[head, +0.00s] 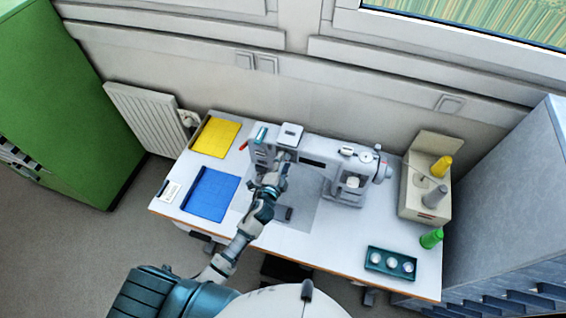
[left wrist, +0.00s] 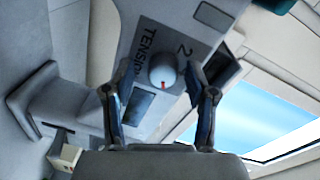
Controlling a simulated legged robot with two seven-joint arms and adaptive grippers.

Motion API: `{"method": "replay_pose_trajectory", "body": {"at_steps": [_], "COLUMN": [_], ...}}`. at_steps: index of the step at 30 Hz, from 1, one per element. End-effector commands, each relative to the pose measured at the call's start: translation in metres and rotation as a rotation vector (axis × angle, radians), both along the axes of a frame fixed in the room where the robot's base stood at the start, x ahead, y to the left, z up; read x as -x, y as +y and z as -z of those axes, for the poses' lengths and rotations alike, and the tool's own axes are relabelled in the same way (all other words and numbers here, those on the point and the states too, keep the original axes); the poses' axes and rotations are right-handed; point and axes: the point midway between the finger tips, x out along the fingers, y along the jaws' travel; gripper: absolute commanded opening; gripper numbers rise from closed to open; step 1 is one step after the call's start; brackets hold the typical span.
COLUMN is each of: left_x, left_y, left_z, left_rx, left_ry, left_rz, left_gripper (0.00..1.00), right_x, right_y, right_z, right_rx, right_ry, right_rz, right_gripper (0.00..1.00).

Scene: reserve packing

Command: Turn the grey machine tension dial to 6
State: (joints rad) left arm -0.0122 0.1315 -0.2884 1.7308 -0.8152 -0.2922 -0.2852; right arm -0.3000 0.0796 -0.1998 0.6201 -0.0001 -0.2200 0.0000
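The grey sewing machine (head: 314,150) stands along the back of the table. The round pale grey tension dial (left wrist: 163,68) has a short red mark on the edge towards my gripper. My left gripper (left wrist: 158,82) is open, with one finger on each side of the dial; I cannot tell whether either finger touches it. In the head view my left gripper (head: 283,163) hides the dial at the machine's left part. My right gripper is not in view.
Yellow (head: 216,138) and blue (head: 211,194) sheets lie at the table's left. A thread stand (head: 418,190) with spools stands at the right, near a green spool (head: 431,239) and a teal tray (head: 390,262) of white round pieces. The table's front middle is mostly clear.

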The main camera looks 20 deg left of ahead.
Motion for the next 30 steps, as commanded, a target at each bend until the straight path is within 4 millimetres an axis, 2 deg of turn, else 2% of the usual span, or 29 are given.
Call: {"method": "replay_pose_trajectory", "body": {"at_steps": [4,7,15,21,25,30], "left_x": [0.003,0.015,0.074,0.107,0.117,0.119], "left_y": [0.001,0.001,0.005,0.007,0.008,0.008], "left_z": [-0.001,-0.001,-0.003,-0.005,-0.006,-0.007], "left_rx": [0.0,0.001,0.003,0.001,0.0,-0.001], "left_ry": [-0.001,0.0,0.003,0.003,0.002,0.001], "left_rz": [0.0,0.0,0.0,0.0,0.0,0.0], "left_gripper": [0.57,0.57,0.57,0.57,0.57,0.57], "right_x": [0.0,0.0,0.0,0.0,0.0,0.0], "right_y": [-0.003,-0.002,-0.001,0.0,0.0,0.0], "right_z": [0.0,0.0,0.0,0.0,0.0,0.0], "right_rx": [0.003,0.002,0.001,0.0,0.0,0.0], "right_ry": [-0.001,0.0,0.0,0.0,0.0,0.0], "right_rz": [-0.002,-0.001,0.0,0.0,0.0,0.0], "right_gripper": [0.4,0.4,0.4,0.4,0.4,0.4]}}
